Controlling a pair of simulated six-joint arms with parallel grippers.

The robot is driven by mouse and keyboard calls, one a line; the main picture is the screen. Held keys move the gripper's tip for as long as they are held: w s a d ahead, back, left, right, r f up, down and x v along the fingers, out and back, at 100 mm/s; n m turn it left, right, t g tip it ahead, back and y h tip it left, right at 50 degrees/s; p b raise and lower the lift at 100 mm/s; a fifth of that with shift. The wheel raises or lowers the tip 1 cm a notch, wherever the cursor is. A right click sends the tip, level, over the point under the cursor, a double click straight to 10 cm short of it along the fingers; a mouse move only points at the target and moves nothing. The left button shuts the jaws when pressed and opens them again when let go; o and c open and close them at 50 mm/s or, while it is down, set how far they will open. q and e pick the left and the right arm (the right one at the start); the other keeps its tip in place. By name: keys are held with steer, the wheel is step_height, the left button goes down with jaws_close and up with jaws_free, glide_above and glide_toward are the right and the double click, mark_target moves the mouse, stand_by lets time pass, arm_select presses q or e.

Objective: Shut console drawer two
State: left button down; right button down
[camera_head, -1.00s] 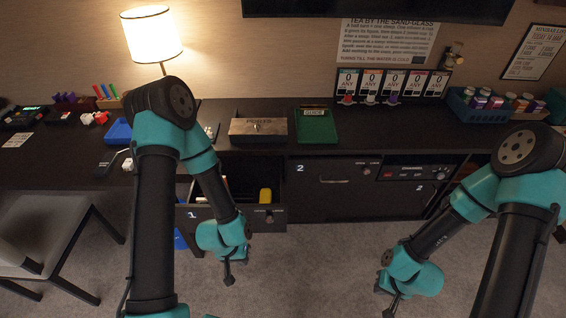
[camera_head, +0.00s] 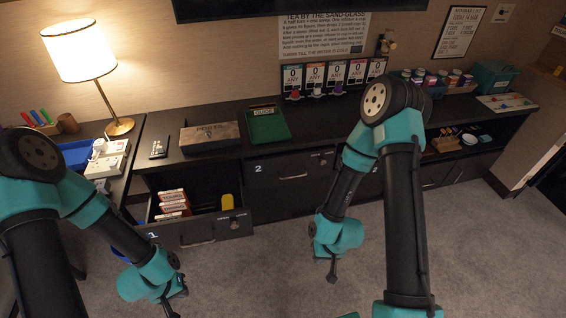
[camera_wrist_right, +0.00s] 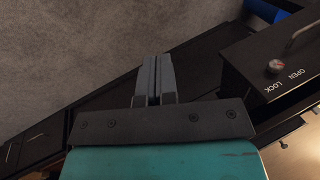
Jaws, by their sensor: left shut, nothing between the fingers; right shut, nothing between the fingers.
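Console drawer two (camera_head: 290,184) is a dark front marked "2" with a bar handle and a lock knob. It looks roughly flush with the console in the head view. Drawer one (camera_head: 192,236), left of it, is pulled out and holds several boxes and a yellow item. A drawer front with an "OPEN LOCK" knob (camera_wrist_right: 276,66) shows at the right of the right wrist view; I cannot read its number. My right gripper (camera_head: 332,277) is shut and empty, in front of and below drawer two. My left gripper (camera_head: 178,300) is shut and empty, in front of drawer one.
A lamp (camera_head: 88,60) stands at the left. An open shelf (camera_head: 447,146) is at the right. Carpet (camera_head: 270,265) is clear between my arms.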

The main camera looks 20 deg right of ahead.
mark_target(283, 158)
steer(key=w+m+t+h, duration=0.4)
steer(key=w+m+t, duration=1.2)
steer(key=w, duration=1.5)
steer(key=shift+w+a+r+t, duration=0.15)
steer(key=shift+w+r+t, duration=0.25)
steer(key=shift+t, duration=0.1)
steer(key=w, duration=1.4)
steer(key=shift+d, duration=0.2)
